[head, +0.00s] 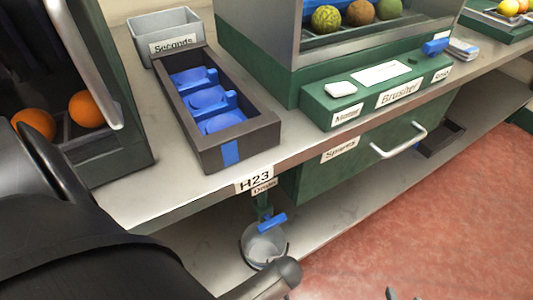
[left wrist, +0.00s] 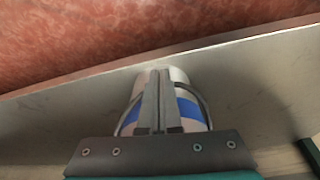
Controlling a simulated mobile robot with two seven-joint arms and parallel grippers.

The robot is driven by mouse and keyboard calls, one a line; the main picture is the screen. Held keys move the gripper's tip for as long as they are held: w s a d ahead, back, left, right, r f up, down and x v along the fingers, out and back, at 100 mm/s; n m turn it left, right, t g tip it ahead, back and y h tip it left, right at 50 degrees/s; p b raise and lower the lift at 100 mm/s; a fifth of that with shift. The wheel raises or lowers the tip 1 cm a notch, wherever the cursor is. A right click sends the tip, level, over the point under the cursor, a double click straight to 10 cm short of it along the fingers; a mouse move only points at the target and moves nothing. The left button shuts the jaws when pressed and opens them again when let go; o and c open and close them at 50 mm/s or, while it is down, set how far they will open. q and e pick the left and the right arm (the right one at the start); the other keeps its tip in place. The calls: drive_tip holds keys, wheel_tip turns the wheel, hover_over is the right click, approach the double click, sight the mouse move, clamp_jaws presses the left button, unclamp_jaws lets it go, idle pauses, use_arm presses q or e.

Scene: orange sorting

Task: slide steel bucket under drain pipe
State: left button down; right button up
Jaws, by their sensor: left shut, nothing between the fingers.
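The steel bucket (head: 262,250) stands on the lower shelf, its round opening facing up. The green drain pipe (head: 263,205) comes down below the "Drain" label, with a blue lever (head: 271,222) on it. The pipe's lower end overlaps the bucket's far rim in the head view; I cannot tell whether it is fully over the opening. In the left wrist view my left gripper (left wrist: 158,75) is shut and empty, its fingers in front of the pale bucket (left wrist: 180,77) with a blue band; contact is unclear. In the head view the left gripper's fingers are not clearly visible.
The worktop edge with the "H23" label (head: 254,180) overhangs the shelf (head: 325,210). A green "Spares" drawer (head: 350,155) hangs right of the pipe. A dark tray (head: 441,138) lies farther along the shelf. The shelf between bucket and tray looks clear.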

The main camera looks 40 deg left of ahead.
use_arm(q)
drive_tip(key=shift+w+a, duration=0.15)
drive_tip(key=shift+a, duration=0.05)
use_arm(e)
drive_tip(key=shift+w+a, duration=0.25)
drive_tip(key=shift+a, duration=0.3)
use_arm(q)
drive_tip(key=shift+w+a+r, duration=0.1)
drive_tip(key=shift+w+a, duration=0.35)
drive_tip(key=shift+a, duration=0.2)
drive_tip(key=shift+w+a+p, duration=0.3)
drive_tip(key=shift+a+p, duration=0.05)
drive_tip(key=shift+a, duration=0.05)
use_arm(e)
drive_tip(key=shift+s+d+g+h, duration=0.3)
drive_tip(key=shift+s+d+g, duration=0.2)
drive_tip(key=shift+d, duration=0.35)
